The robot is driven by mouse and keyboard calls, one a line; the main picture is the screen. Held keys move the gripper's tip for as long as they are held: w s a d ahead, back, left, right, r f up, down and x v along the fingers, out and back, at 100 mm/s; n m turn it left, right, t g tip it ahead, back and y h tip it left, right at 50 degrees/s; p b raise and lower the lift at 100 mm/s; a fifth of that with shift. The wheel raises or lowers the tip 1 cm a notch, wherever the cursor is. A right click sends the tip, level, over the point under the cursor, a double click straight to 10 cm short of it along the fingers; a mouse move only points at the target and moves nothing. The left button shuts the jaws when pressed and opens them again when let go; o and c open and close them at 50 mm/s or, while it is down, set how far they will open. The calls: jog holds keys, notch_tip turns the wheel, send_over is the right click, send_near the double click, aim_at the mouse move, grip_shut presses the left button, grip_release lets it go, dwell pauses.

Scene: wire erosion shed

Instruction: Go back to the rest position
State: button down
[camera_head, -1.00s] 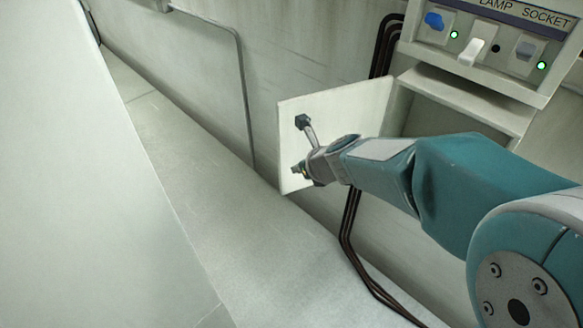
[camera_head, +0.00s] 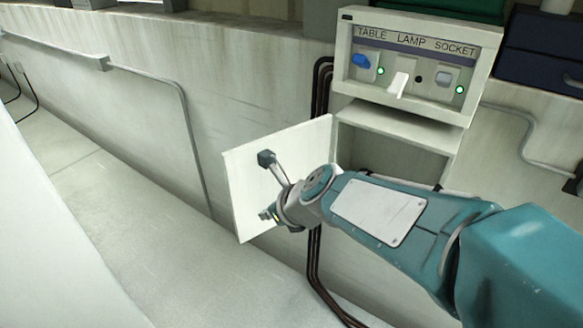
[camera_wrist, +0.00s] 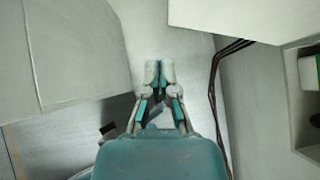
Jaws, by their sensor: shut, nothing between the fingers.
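My gripper (camera_head: 268,214) shows small at the end of my teal arm in the head view, in front of a pale open door panel (camera_head: 243,190). In the wrist view my gripper (camera_wrist: 159,70) has its two fingertips together with nothing between them. It points at empty space over the pale surface. I cannot tell the exact gap between the gripper and the door panel.
The lamp socket box (camera_head: 415,65) with a blue knob, white switch and green lights stands above an open compartment (camera_head: 395,160). Dark cables (camera_head: 316,262) run down the wall beside the door panel. A pale ledge (camera_head: 130,215) lies clear at left.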

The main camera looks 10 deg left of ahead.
jog(key=s+d+r+n+h, duration=0.1)
jog(key=s+d+n+h, duration=0.3)
jog(key=d+n, duration=0.7)
jog(key=s+d+r+n+t+h, duration=0.1)
jog(key=s+d+n+h, duration=0.3)
jog(key=s+d+n, duration=0.5)
jog(key=d+n, duration=0.3)
jog(key=d, duration=0.8)
jog(key=shift+n, duration=0.3)
jog(key=shift+w, duration=0.1)
